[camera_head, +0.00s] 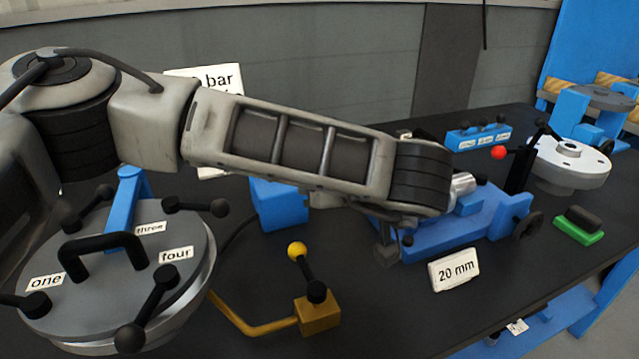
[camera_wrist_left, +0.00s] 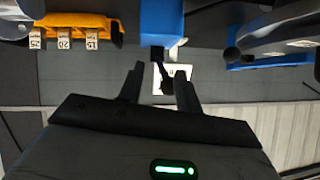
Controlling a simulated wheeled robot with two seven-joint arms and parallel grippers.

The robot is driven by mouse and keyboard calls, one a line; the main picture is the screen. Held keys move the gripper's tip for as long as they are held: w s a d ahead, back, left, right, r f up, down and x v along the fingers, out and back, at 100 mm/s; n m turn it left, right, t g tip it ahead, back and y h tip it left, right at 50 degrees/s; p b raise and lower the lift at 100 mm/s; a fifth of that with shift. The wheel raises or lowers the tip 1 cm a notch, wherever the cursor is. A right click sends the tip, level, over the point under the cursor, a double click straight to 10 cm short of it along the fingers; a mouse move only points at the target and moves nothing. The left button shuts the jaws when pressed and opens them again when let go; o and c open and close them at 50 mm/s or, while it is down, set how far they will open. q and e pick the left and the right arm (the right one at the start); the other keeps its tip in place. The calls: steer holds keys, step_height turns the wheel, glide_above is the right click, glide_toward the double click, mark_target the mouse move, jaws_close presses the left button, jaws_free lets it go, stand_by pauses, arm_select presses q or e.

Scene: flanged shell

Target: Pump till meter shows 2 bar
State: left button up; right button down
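My left arm reaches across the middle of the head view. Its gripper (camera_head: 387,248) is partly hidden beneath the wrist, by the blue vise-like fixture (camera_head: 450,230). In the left wrist view the fingers (camera_wrist_left: 159,75) stand apart. A thin dark lever-like part (camera_wrist_left: 163,76) shows between them, below a blue block (camera_wrist_left: 163,22); contact cannot be told. A white sign reading "bar" (camera_head: 222,78) is partly covered by my arm. No meter dial or reading is visible. A blue box (camera_head: 277,205) is partly hidden under the arm. My right gripper is out of view.
A round flanged lid (camera_head: 185,225) with clamp handles stands front left. A yellow-knobbed lever (camera_head: 296,250) on a brass block and a "20 mm" sign (camera_head: 454,269) stand in front. A red-knobbed lever (camera_head: 499,153) and grey disc (camera_head: 570,160) stand right.

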arm_select(q)
steer(key=p+v, duration=0.1)
steer(key=v, duration=0.2)
steer(key=r+p+v, duration=0.1)
steer(key=v, duration=0.1)
steer(key=shift+r, duration=0.15)
stand_by(0.3)
stand_by(0.4)
steer(key=b+v, duration=0.1)
steer(key=v, duration=1.5)
steer(key=shift+r, duration=0.1)
